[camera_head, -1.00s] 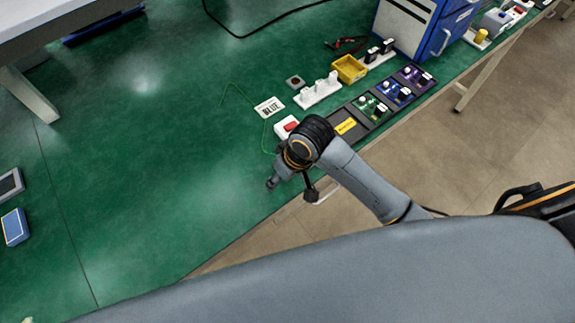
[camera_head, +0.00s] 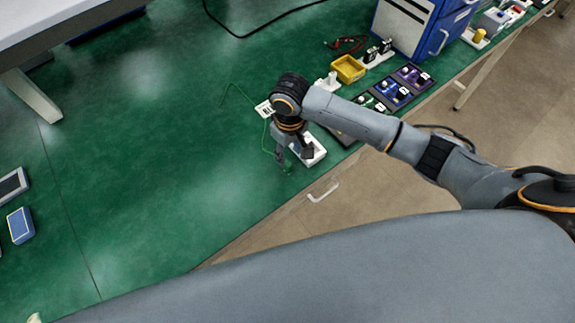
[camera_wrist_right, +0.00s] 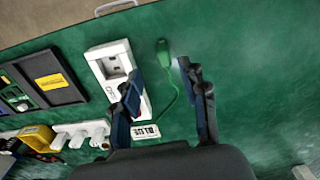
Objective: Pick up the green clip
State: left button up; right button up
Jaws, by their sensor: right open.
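The green clip (camera_wrist_right: 163,50) lies on the green mat in the right wrist view, with a thin green wire (camera_wrist_right: 172,98) running from it. My right gripper (camera_wrist_right: 160,72) is open. Its fingertips frame the wire side of the clip, and the clip shows just beyond them, apart from both fingers. In the head view my right gripper (camera_head: 294,157) points down over the mat beside a white socket box. The clip is small and hard to make out there. My left gripper is not in view.
The white socket box (camera_wrist_right: 103,68) stands close beside the left finger. A dark tray (camera_wrist_right: 70,95), a yellow bin (camera_head: 348,68) and white stands are further along.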

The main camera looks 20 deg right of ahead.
aim_at(288, 163)
jog(key=shift+s+a+f+p, duration=0.15)
jog(key=shift+f+p, duration=0.2)
jog(key=shift+f, duration=1.2)
jog(key=shift+w+a+f+p, duration=0.1)
jog(key=shift+f+p, duration=0.25)
jog(key=shift+f, duration=1.2)
grip_shut()
